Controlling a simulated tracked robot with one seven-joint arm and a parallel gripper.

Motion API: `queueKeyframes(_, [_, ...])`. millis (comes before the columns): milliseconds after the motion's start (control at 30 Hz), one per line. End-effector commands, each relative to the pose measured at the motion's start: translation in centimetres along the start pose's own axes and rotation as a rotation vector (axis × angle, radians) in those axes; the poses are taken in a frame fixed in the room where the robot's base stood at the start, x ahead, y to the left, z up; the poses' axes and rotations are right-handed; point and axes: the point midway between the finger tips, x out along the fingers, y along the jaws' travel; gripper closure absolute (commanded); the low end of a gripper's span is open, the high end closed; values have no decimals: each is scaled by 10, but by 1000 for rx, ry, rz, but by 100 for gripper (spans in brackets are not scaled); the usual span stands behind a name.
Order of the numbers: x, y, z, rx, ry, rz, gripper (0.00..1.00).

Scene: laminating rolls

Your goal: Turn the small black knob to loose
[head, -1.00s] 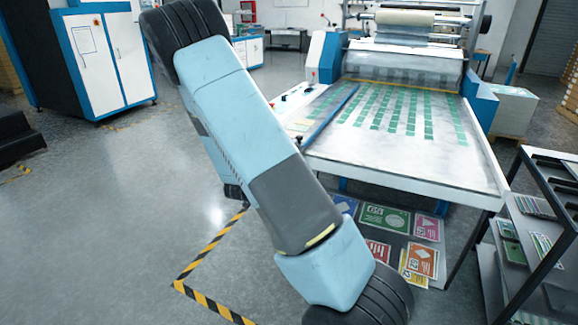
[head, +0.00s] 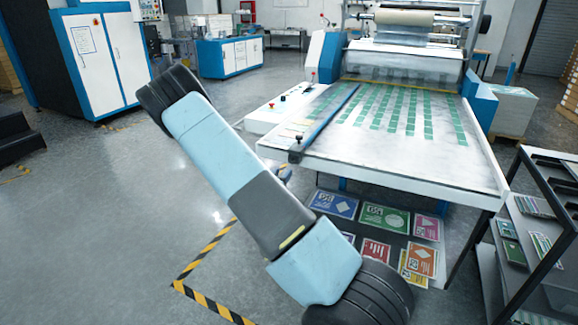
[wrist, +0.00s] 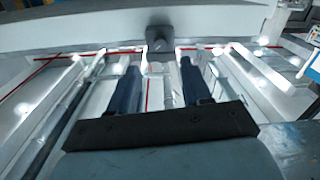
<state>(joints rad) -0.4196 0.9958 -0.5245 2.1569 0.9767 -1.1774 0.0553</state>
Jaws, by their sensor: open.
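A small black knob (head: 296,157) sits at the front left corner of the laminator's table, by the near end of a blue bar. In the wrist view a dark knob-like piece (wrist: 160,38) stands against the pale edge ahead, roughly centred between my fingers. My gripper (wrist: 159,68) is open, with two dark blue fingers apart and nothing between them. The fingertips appear short of the dark piece. In the head view my arm hides most of the gripper; a small blue part shows below the table corner. The knob's turn position cannot be read.
The laminator table (head: 400,165) carries rows of green printed pieces. A control panel (head: 262,115) with small buttons is at its left. Printed sheets (head: 385,218) lie below. A black shelf rack (head: 545,215) stands right.

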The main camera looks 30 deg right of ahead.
Motion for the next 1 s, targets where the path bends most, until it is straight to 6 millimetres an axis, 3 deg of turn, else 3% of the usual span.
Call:
queueKeyframes(300, [55,0,0,2,1,0,52])
queueKeyframes(500, [76,0,0,1,0,0,52])
queueKeyframes(933, [83,-1,0,1,-1,-2,52])
queueKeyframes(1000, [83,-1,0,1,-1,-2,58])
